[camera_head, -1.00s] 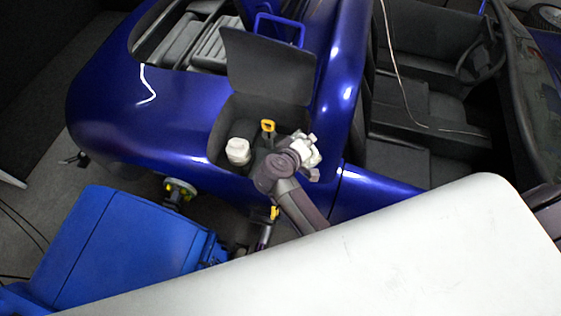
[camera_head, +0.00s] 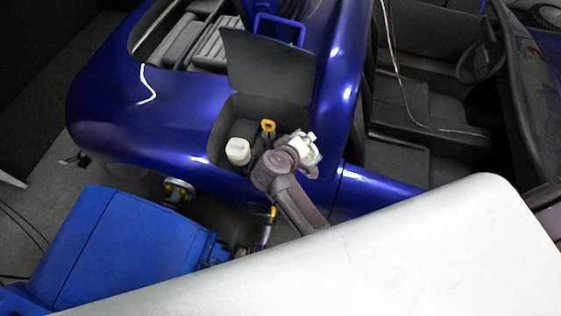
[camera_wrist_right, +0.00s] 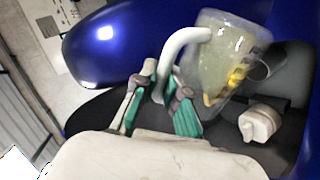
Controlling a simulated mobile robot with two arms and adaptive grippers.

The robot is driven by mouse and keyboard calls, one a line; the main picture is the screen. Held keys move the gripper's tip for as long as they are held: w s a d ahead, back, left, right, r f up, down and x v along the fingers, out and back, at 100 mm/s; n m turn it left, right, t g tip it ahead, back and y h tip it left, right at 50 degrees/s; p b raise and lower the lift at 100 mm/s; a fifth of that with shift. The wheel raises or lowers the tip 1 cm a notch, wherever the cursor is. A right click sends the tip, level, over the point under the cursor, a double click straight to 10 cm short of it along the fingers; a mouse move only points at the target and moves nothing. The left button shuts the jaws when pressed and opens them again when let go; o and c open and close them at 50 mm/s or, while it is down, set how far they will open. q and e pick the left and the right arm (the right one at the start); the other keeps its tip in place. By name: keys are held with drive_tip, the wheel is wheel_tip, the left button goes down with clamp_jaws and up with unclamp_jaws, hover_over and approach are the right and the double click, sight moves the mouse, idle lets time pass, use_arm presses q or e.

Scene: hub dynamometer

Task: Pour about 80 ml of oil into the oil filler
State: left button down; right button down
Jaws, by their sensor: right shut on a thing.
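My right gripper (camera_wrist_right: 164,88) is shut on the pale handle of a clear jug (camera_wrist_right: 222,50) that holds yellowish oil. The jug looks tilted and hangs over the open compartment (camera_head: 218,136) in the blue car body. In the head view my right gripper (camera_head: 304,152) is at the compartment's right edge, and I cannot make out the jug there. A yellow loop handle (camera_head: 268,126) stands in the compartment; yellow also shows through the jug. A dark round opening (camera_wrist_right: 262,70) beside the jug may be the oil filler; I cannot tell. No pouring stream is visible. My left gripper is out of view.
A white capped container (camera_head: 238,151) stands at the compartment's left, also in the wrist view (camera_wrist_right: 259,124). The raised dark lid (camera_head: 266,66) is behind. A blue machine (camera_head: 120,250) and a wheel hub (camera_head: 179,191) are at lower left.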

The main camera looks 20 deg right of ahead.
sight(315, 162)
drive_tip(key=shift+w+a+r, duration=0.1)
drive_tip(key=shift+w+r, duration=0.2)
idle(0.5)
drive_tip(key=shift+s+r+g, duration=0.1)
drive_tip(key=shift+s+g, duration=0.1)
drive_tip(key=shift+g, duration=0.1)
drive_tip(key=shift+w+a+n, duration=0.15)
drive_tip(key=shift+w+n, duration=0.1)
drive_tip(key=shift+n, duration=0.15)
drive_tip(key=s+m+t, duration=0.1)
drive_tip(key=s+d+f, duration=0.1)
drive_tip(key=s, duration=0.1)
drive_tip(key=shift+d+f+m+t, duration=0.15)
drive_tip(key=shift+d+m+t, duration=0.05)
drive_tip(key=shift+m+t, duration=0.2)
drive_tip(key=shift+s+d+m+y, duration=0.1)
drive_tip(key=shift+s+m+y, duration=0.2)
drive_tip(key=shift+s, duration=0.05)
drive_tip(key=shift+s+d+f+m+t+b, duration=0.1)
drive_tip(key=shift+s+f+m+t+b, duration=0.1)
drive_tip(key=shift+f+m+t+b, duration=0.45)
drive_tip(key=shift+s+d+f+t, duration=0.2)
drive_tip(key=shift+s+t, duration=0.15)
drive_tip(key=shift+w, duration=0.1)
